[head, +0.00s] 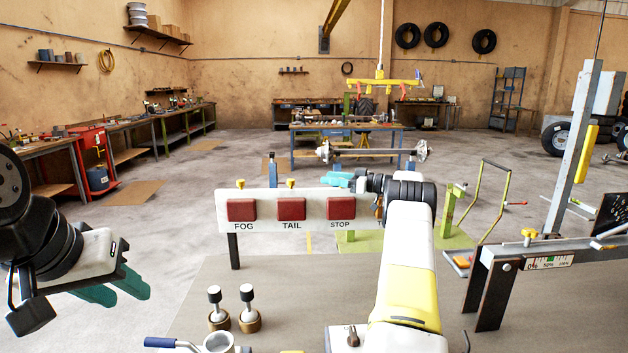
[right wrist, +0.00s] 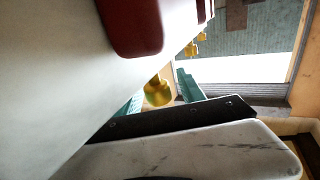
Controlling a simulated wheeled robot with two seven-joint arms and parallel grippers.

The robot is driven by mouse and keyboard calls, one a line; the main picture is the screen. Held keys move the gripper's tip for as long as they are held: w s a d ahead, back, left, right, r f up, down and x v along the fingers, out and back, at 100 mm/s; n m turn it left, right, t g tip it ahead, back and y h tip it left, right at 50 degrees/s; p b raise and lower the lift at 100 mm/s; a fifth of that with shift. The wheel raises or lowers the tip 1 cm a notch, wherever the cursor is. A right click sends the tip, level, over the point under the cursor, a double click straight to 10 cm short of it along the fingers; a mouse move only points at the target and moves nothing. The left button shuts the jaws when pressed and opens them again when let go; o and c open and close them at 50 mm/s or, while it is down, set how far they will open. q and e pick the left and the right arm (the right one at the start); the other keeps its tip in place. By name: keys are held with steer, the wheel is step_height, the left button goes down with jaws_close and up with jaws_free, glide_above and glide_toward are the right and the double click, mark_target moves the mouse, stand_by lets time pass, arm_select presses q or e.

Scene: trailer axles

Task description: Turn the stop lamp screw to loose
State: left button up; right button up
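The stop lamp (head: 340,209) is the rightmost; a red lamp (right wrist: 132,25) fills the top of the right wrist view. My right gripper (head: 345,180) is behind the board's top edge above the stop lamp, its teal fingers pointing left. In the right wrist view, a yellow screw (right wrist: 158,92) lies between its spread fingers, with a small gap visible on one side. That screw is hidden in the head view. My left gripper (head: 114,288) is open and empty at the lower left.
Yellow screws stand above the fog lamp (head: 240,184) and tail lamp (head: 290,183). Two black-knobbed plungers (head: 231,308) stand on the bench mat (head: 270,275) below the board. A grey beam with a gauge (head: 549,263) is at the right. The floor left of the board is clear.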

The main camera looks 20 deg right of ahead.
steer(key=shift+d, duration=0.1)
steer(key=v, duration=0.7)
steer(key=shift+s+d, duration=0.2)
steer(key=shift+s, duration=0.1)
steer(key=shift+d, duration=0.1)
